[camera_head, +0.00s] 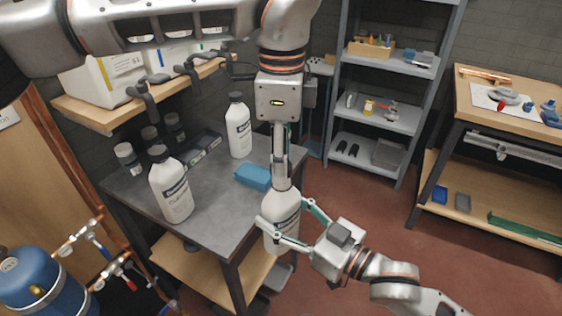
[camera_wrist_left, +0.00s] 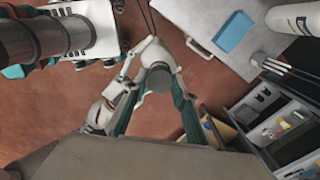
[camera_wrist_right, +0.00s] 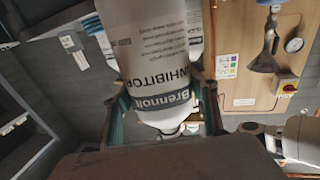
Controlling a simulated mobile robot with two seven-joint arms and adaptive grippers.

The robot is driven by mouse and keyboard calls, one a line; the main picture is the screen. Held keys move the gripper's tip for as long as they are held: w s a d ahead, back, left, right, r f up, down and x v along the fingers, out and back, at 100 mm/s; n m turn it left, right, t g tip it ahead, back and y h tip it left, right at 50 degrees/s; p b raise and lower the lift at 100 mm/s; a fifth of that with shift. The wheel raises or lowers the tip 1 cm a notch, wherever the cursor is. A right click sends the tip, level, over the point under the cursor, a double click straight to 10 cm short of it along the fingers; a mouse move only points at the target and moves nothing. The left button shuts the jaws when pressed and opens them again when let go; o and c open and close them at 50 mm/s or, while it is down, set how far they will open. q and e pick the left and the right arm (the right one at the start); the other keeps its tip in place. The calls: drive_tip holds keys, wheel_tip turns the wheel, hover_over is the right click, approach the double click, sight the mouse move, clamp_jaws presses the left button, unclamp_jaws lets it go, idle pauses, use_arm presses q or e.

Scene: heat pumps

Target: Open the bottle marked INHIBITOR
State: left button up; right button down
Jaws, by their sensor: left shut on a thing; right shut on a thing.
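The white bottle marked INHIBITOR (camera_head: 283,207) is held upright beyond the table's right front corner. Its label reads large in the right wrist view (camera_wrist_right: 152,45). My right gripper (camera_head: 284,216) is shut around its body from the right; its fingers also flank the bottle in the right wrist view (camera_wrist_right: 164,115). My left gripper (camera_head: 281,178) points straight down from above and is shut at the bottle's top, on the cap. In the left wrist view the dark round cap (camera_wrist_left: 158,77) sits between the fingers. The cap is mostly hidden in the head view.
A shelf rack (camera_head: 385,120) and a workbench (camera_head: 500,110) stand behind. Floor at the right is clear.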

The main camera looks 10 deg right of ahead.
use_arm(q)
drive_tip(key=shift+r, duration=0.1)
drive_tip(key=shift+r, duration=2)
drive_tip(key=shift+f, duration=0.15)
